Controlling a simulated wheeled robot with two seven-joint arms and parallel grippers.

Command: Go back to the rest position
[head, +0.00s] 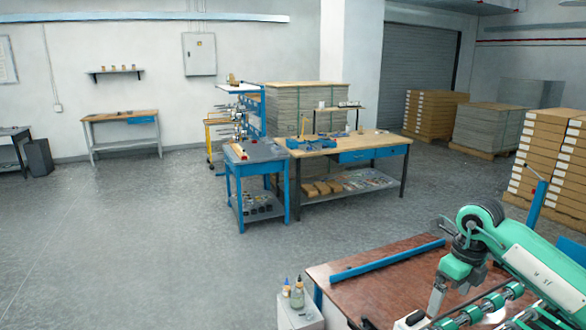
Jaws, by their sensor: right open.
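My right arm, green and white, comes in from the right over the brown table (385,282). My right gripper (412,322) is at the bottom edge of the head view, over the near part of that table, with its fingertips partly cut off. It is open, and I see nothing held in it. Metal rolls with green ends (485,305) lie to its right, partly hidden by my arm. My left gripper is not in view.
A blue bar (388,260) lies along the table's far edge. A white stand (299,312) with small bottles (297,292) is left of the table. A blue workbench (258,155) and a wooden-topped bench (350,146) stand farther back. The grey floor (130,230) at left is clear.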

